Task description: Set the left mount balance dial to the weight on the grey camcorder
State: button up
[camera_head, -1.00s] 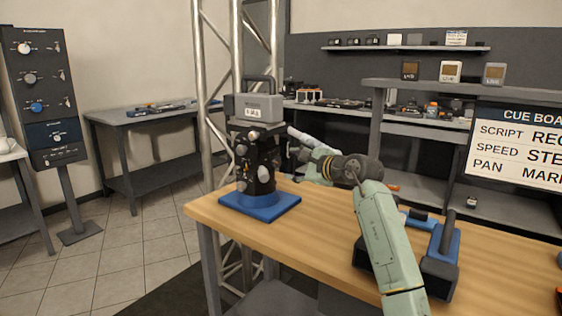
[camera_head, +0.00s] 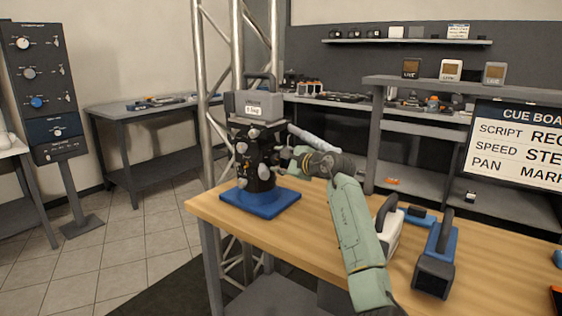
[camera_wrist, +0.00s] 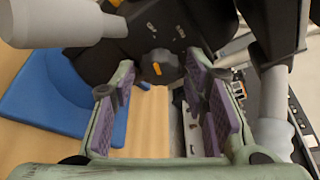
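The grey camcorder (camera_head: 260,103) sits on top of the dark mount (camera_head: 258,160), which stands upright on a blue base (camera_head: 262,203) at the table's left end. The camcorder has a white front label whose text is too small to read surely. My gripper (camera_head: 289,160) is at the mount's right side. In the wrist view, my gripper (camera_wrist: 160,80) is open, with purple pads facing each other. A dark round dial (camera_wrist: 158,67) with an orange pointer mark lies ahead between the fingertips; I see no grip on it. White marks show above it, too small to read.
A white camcorder (camera_head: 386,235) and a blue camcorder (camera_head: 438,255) stand on the wooden table (camera_head: 325,225) at the right. A metal truss (camera_head: 232,60) rises behind the mount. A cue board (camera_head: 520,147) is at the far right. Table space right of the mount's base is free.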

jog(key=c, duration=0.8)
jog(key=shift+r+p, duration=0.15)
jog(key=shift+p, duration=0.3)
jog(key=shift+r+m+g+p, duration=0.15)
jog(key=shift+m+g+p, duration=0.25)
jog(key=shift+m+p, duration=0.3)
jog(key=m+g+p, duration=0.1)
jog(key=p, duration=0.2)
jog(key=shift+m+y, duration=0.3)
jog(key=m+g+p, duration=0.1)
jog(key=m+p, duration=0.1)
jog(key=p, duration=0.1)
jog(key=shift+w+y, duration=0.1)
jog(key=shift+y, duration=0.2)
jog(key=shift+d+m+g+p, duration=0.1)
jog(key=shift+m+g+p, duration=0.4)
jog(key=shift+p, duration=0.45)
jog(key=shift+f, duration=0.25)
